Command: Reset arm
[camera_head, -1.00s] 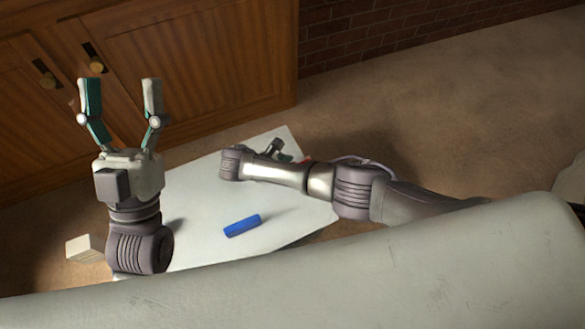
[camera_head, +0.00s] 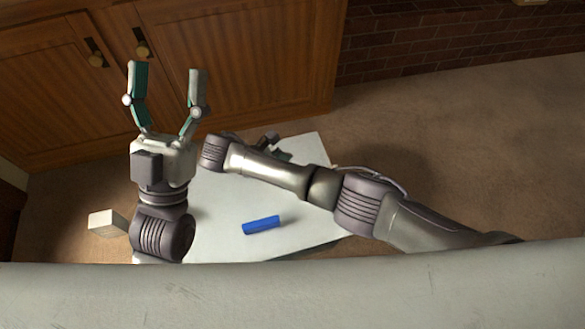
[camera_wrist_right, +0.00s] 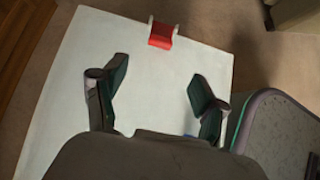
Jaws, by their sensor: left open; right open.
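My left gripper (camera_head: 167,88) points up at the left of the head view, with its two fingers spread wide and nothing between them. My right arm comes in from the right of the head view, and its gripper is mostly hidden behind my own arm links. In the right wrist view, my right gripper (camera_wrist_right: 158,88) is open and empty over the white table top (camera_wrist_right: 150,60). The same white table (camera_head: 220,225) lies below both arms in the head view.
A blue block (camera_head: 261,225) lies on the white table. A red object with white ends (camera_wrist_right: 161,35) is at the table's edge in the right wrist view. A small white box (camera_head: 107,223) is left of the table. Wooden cabinets (camera_head: 235,60) stand behind; carpet (camera_head: 470,130) is clear at right.

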